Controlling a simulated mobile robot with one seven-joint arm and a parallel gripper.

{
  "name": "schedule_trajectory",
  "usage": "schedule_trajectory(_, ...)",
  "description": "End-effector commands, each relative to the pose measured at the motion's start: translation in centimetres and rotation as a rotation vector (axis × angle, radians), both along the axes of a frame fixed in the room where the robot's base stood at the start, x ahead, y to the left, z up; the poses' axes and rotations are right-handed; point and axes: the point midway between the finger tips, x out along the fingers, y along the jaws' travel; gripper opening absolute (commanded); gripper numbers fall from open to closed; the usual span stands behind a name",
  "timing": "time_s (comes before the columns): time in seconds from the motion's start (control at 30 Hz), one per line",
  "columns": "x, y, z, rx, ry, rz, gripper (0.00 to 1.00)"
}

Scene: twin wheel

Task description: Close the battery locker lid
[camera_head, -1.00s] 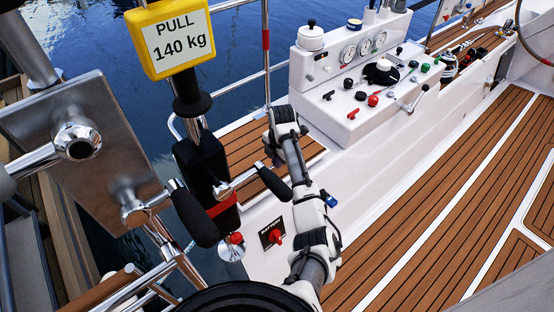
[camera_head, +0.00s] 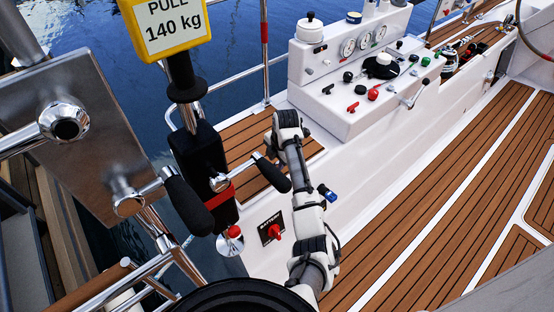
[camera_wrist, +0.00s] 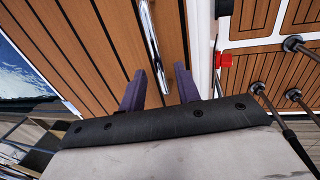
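My gripper (camera_wrist: 160,88) shows in the wrist view as two purple fingers set apart, open, with a chrome rail (camera_wrist: 151,40) running between them in the picture. I cannot tell whether they touch it. Teak planking (camera_wrist: 95,45) lies beyond. In the head view my arm reaches up the middle, and its gripper end cannot be made out. A dark plate lettered "BATTERY" with a red switch (camera_head: 274,232) is on the white side wall left of my arm. A teak panel (camera_head: 240,135) lies behind it. I cannot tell which surface is the battery locker lid.
Crank handles (camera_head: 187,205) and a yellow "PULL 140 kg" sign (camera_head: 172,28) stand close on the left. A white console (camera_head: 365,85) with gauges and knobs is at the back. Open teak deck (camera_head: 440,210) lies to the right. A red part (camera_wrist: 222,60) shows in the wrist view.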

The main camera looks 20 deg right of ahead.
Motion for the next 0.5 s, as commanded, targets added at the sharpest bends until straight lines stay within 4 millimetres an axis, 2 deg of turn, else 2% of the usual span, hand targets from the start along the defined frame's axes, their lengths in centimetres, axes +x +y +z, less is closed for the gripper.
schedule_trajectory(0.17, -0.2, -0.1, 1.4, -0.001, -0.004, 0.001, 0.33)
schedule_trajectory(0.5, -1.5, -0.6, 8.8, -0.003, -0.005, 0.001, 0.33)
